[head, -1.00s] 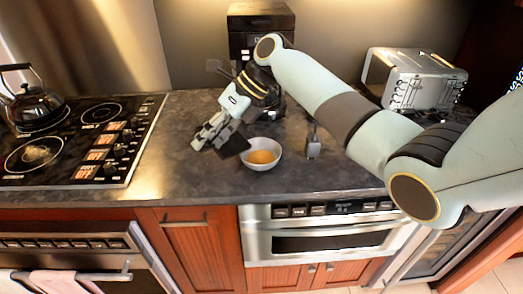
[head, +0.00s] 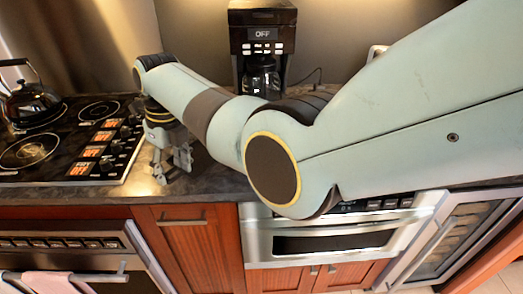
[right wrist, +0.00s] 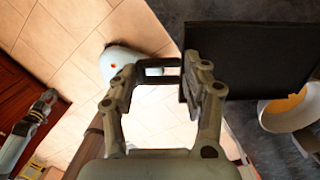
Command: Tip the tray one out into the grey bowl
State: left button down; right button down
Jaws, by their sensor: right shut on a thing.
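My right gripper (head: 172,165) is over the counter between the cooktop and the spot where the bowl stood in view. In the right wrist view, its fingers (right wrist: 163,78) are shut on the dark end of the black tray (right wrist: 240,62). The tray shows as a plain dark panel; I cannot see whether anything is in it. My arm hides the bowl and most of the tray in the head view. My left gripper (right wrist: 42,105) shows small at the left of the wrist view; its opening is unclear.
The cooktop (head: 60,150) with a kettle (head: 32,103) is left of my right gripper. A coffee maker (head: 262,40) stands at the back. The microwave drawer (head: 335,240) is below the counter and appears shut. My arm covers most of the right counter.

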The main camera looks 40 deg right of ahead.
notch_tip(320, 180, up, 4)
jog(key=p, duration=0.3)
dwell(1.0)
